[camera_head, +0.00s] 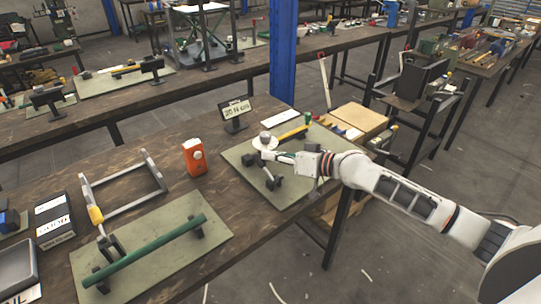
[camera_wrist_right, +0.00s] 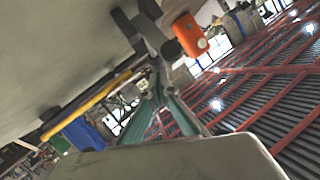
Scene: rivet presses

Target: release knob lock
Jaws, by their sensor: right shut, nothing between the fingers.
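My right arm reaches in from the right in the head view. Its gripper (camera_head: 270,156) is over the right green mat (camera_head: 238,163), close beside a pale round disc (camera_head: 264,139) that looks like a knob. I cannot tell whether they touch. A dark fitting (camera_head: 274,183) stands on the mat just below the gripper. In the right wrist view the teal fingers (camera_wrist_right: 159,92) are shut with nothing between them, and a grey metal part (camera_wrist_right: 150,38) lies just beyond their tips. No lock can be made out clearly. My left gripper is not in view.
An orange box (camera_head: 194,158) with a white dial stands left of the mat. A small sign (camera_head: 236,112) stands behind it. A blue post (camera_head: 284,60) rises behind the table.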

